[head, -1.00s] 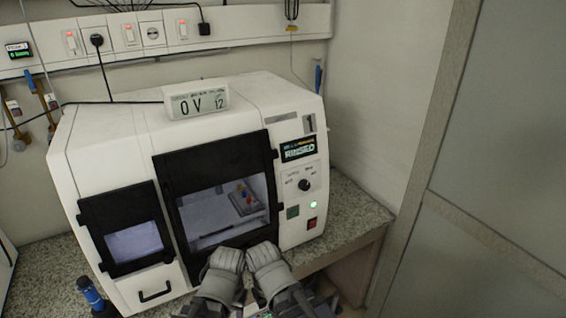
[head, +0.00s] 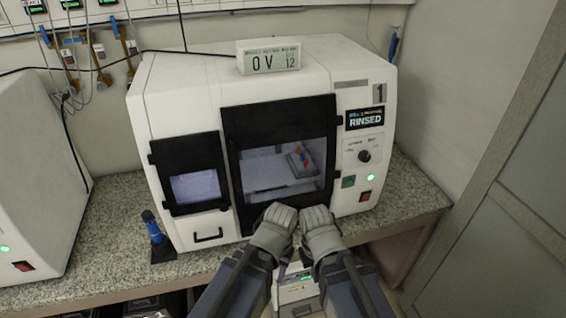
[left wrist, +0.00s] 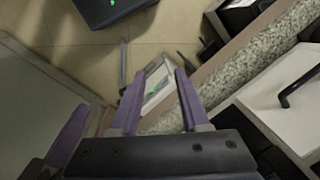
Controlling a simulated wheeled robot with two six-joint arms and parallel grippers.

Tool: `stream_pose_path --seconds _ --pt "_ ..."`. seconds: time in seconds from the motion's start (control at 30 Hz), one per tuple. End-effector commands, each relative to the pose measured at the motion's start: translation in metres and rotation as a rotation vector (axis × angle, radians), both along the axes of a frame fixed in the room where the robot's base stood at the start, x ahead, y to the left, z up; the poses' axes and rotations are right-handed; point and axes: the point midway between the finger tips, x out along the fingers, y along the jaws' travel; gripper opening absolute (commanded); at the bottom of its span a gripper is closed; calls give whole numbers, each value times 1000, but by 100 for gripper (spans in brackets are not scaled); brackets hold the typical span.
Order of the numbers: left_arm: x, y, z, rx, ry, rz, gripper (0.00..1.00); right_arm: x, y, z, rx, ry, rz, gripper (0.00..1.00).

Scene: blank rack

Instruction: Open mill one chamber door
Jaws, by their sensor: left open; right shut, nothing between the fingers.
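Mill one (head: 200,90) is the white machine marked 1, and its screen (head: 364,118) reads RINSED. Its black-framed chamber door (head: 280,112) is shut against the front. Through its window a grey block with small red and blue parts shows inside. My left gripper (head: 280,213) and right gripper (head: 318,213) are side by side in front of the door's lower edge; whether either touches it I cannot tell. In the left wrist view my left gripper (left wrist: 159,77) has its purple fingers apart with nothing between them. The right gripper is shut and empty.
A smaller black-framed window (head: 187,150) and a drawer handle (head: 207,236) are left of the door. Another white machine (head: 35,180) is at left. A wall and grey door (head: 490,240) close off the right.

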Motion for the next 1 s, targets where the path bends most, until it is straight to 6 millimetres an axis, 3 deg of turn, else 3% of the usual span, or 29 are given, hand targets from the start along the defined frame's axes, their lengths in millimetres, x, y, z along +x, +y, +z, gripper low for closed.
stream_pose_path --seconds 0.17,0.7,0.9,1.0 --pt "13 7 35 -16 -35 40 45 0 0 36 0 0 -3 0" --pt "104 70 221 -130 -308 335 45 -1 0 215 2 2 -21 0" --pt "128 94 272 -158 -393 422 45 -1 0 260 3 2 -28 0" --pt "135 102 286 -167 -420 447 45 -1 1 272 3 2 -29 0"
